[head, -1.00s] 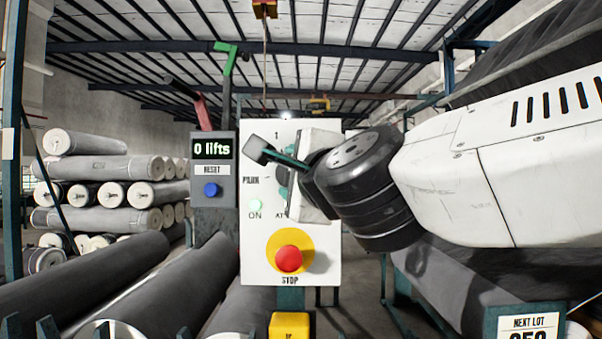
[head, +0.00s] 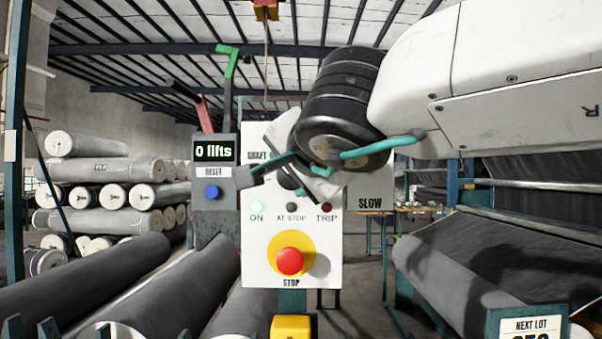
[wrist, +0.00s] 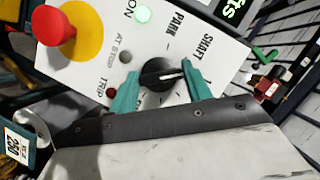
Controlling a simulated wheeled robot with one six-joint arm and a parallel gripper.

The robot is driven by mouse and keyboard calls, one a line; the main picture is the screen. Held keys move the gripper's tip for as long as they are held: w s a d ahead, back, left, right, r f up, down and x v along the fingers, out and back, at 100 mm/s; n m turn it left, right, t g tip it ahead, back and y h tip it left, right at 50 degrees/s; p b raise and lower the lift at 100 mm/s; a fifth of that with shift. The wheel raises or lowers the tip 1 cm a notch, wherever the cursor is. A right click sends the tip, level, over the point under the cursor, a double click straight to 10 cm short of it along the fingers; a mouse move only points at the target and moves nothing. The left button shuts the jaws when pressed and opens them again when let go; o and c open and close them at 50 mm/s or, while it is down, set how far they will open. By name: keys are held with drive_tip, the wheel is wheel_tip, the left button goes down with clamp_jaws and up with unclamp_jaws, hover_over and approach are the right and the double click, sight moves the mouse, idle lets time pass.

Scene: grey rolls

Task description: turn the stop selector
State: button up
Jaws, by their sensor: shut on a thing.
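The stop selector is a round black knob (wrist: 158,98) with a pale pointer line, on a white control panel (wrist: 90,65). In the wrist view my gripper (wrist: 162,84) has one teal finger on each side of the knob and is shut on it. The pointer lies toward the right-hand finger; its exact mark is hard to read. PARK and SHAFT are printed above the knob. In the head view my gripper (head: 291,172) is in front of the upper panel (head: 265,225) and hides most of the knob.
A red stop button (head: 290,261) on a yellow disc sits low on the panel. A grey counter box (head: 213,175) reading "0 lifts" stands left. A SLOW plate (head: 370,198) is right. Grey rolls (head: 165,282) lie at lower left. The green ON lamp (head: 257,208) is lit.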

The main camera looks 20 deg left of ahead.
drive_tip(key=n+h, duration=0.1)
drive_tip(key=n, duration=0.1)
drive_tip(key=n+h, duration=0.2)
drive_tip(key=n, duration=0.1)
drive_tip(key=n+h, duration=0.2)
drive_tip(key=n, duration=0.1)
drive_tip(key=shift+a+r, duration=0.1)
drive_tip(key=shift+a, duration=0.25)
drive_tip(key=shift+n+h, duration=0.3)
idle(0.3)
drive_tip(key=o, duration=0.9)
drive_tip(key=shift+o, duration=0.2)
drive_tip(key=v, duration=0.7)
drive_tip(key=shift+s, duration=0.45)
